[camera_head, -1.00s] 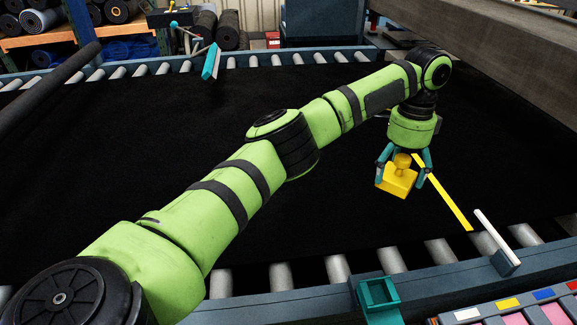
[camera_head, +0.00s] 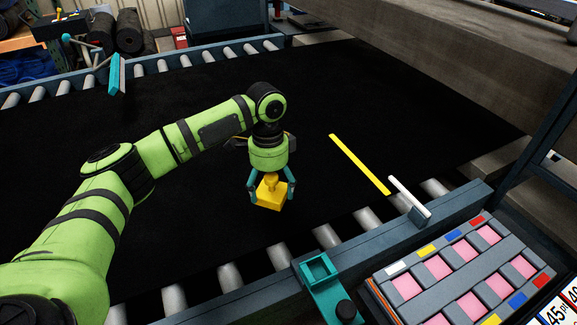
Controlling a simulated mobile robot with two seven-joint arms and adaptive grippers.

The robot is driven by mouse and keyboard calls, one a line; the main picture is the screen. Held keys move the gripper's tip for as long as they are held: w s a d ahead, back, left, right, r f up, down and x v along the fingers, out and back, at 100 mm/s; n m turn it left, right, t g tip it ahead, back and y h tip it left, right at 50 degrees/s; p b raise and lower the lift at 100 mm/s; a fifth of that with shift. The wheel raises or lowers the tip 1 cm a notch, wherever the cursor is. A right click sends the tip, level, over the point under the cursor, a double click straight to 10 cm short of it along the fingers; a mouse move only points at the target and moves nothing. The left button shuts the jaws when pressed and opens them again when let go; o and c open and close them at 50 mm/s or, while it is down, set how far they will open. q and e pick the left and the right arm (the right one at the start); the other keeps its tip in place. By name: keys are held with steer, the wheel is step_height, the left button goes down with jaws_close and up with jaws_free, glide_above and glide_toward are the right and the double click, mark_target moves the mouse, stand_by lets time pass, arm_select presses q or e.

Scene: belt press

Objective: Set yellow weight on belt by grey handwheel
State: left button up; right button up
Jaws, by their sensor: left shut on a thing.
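The yellow weight (camera_head: 269,194) is a block with a knob on top. My left gripper (camera_head: 271,186) is shut on its knob, with teal fingers on both sides. The weight hangs over the black belt (camera_head: 330,95); I cannot tell how far above it. A yellow strip (camera_head: 359,163) lies on the belt to the right of the weight. I cannot make out a grey handwheel in this view. My right gripper is not in view.
A teal bracket (camera_head: 319,270) and a white-topped post (camera_head: 408,196) stand on the near rail. A tray with pink pads (camera_head: 438,266) is at the lower right. A teal tool (camera_head: 114,73) stands at the far left rail. A large grey beam (camera_head: 450,60) crosses the right.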

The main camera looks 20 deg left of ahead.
mark_target(269, 200)
arm_select(q)
steer(key=shift+s+a+f, duration=0.15)
steer(key=shift+s+a, duration=0.05)
steer(key=shift+a, duration=0.05)
step_height(269, 200, down, 4)
steer(key=shift+r+p, duration=0.2)
steer(key=shift+p, duration=0.8)
steer(key=shift+f, duration=0.2)
steer(key=o, duration=1.6)
steer(key=shift+f, duration=0.15)
steer(key=shift+s, duration=0.15)
